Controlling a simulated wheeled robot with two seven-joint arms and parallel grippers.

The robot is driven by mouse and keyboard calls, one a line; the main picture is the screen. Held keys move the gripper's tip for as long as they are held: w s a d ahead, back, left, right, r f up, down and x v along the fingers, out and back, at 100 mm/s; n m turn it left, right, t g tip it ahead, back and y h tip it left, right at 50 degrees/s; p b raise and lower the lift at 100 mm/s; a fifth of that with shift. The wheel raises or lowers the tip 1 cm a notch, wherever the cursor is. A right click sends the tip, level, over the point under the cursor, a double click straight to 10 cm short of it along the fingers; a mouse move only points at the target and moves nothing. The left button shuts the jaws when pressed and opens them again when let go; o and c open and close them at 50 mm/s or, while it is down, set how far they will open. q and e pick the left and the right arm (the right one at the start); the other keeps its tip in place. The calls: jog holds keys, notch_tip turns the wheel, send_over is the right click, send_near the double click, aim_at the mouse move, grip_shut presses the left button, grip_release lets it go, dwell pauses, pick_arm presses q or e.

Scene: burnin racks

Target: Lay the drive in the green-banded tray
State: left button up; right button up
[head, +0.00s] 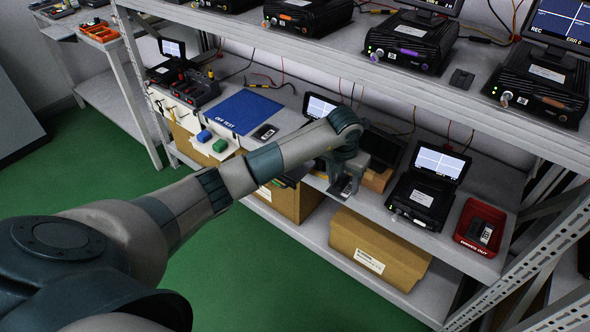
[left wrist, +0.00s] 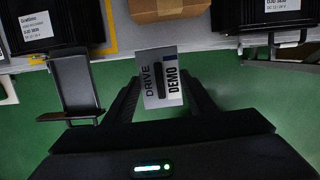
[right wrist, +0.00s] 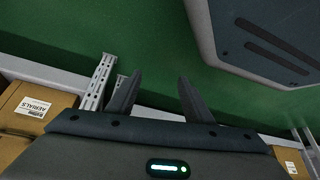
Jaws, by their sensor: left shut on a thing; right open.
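My left gripper (head: 344,184) is shut on the drive (left wrist: 160,78), a light flat piece with a dark bar and the words DRIVE and DEMO. In the head view the drive (head: 347,188) shows small below the gripper, at the front of the lower shelf. In the left wrist view it sits between both fingers, with green floor behind. I cannot make out a green-banded tray in any view. A red tray (head: 462,237) marked DRIVES OUT stands at the shelf's right end with a drive-like piece inside. My right gripper (right wrist: 153,85) is open and empty over green floor.
A black unit with a lit screen (head: 438,161) stands left of the red tray. A brown block (left wrist: 165,8) lies beyond the drive. A blue mat (head: 243,111) lies farther left. The upper shelf (head: 360,45) holds several black units. Cardboard boxes (head: 372,252) sit below.

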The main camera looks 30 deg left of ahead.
jog(key=shift+s, duration=0.1)
pick_arm(q)
jog(key=shift+a, duration=0.65)
jog(key=a+p, duration=0.1)
jog(key=a, duration=0.4)
jog(key=a+p, duration=0.1)
jog(key=a, duration=0.3)
jog(key=w+a+p, duration=0.1)
jog(key=a+p, duration=0.1)
jog(key=a, duration=0.3)
jog(key=shift+w+a, duration=0.1)
jog(key=shift+a, duration=0.6)
pick_arm(e)
jog(key=shift+s+a+r+t+y, duration=0.3)
jog(key=shift+a+r+t, duration=0.45)
jog(key=shift+a, duration=0.15)
pick_arm(q)
jog(key=shift+a, duration=0.1)
